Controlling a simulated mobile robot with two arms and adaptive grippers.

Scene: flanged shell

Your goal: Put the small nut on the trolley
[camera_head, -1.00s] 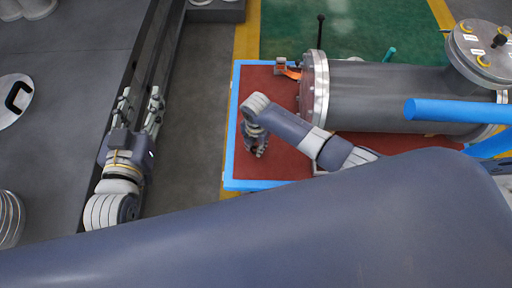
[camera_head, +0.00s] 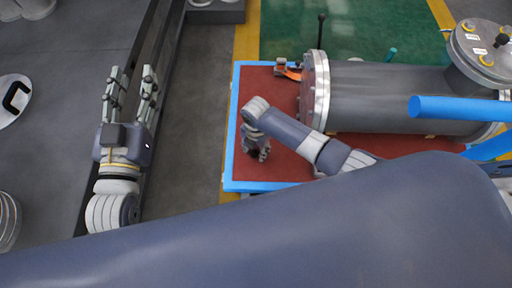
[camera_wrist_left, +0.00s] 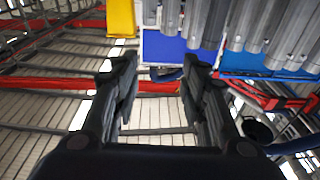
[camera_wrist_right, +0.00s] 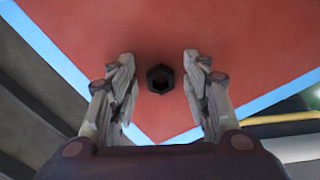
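The small nut (camera_wrist_right: 160,78) is a dark hexagonal ring lying on the red top of the trolley (camera_head: 275,172), which has a blue rim. In the right wrist view the nut lies between and beyond the two fingertips, apart from both. My right gripper (camera_head: 257,155) points down over the left part of the trolley and is open and empty; its fingers also show in the right wrist view (camera_wrist_right: 158,85). In the head view the nut is hidden under that gripper. My left gripper (camera_head: 130,85) is open and empty, left of the trolley over the dark rail.
A large grey flanged shell (camera_head: 390,95) lies along the trolley's far side. An orange and grey clamp-like part (camera_head: 287,70) sits near the far left corner. Blue bars (camera_head: 460,110) stand at the right. The trolley's near left area is clear.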

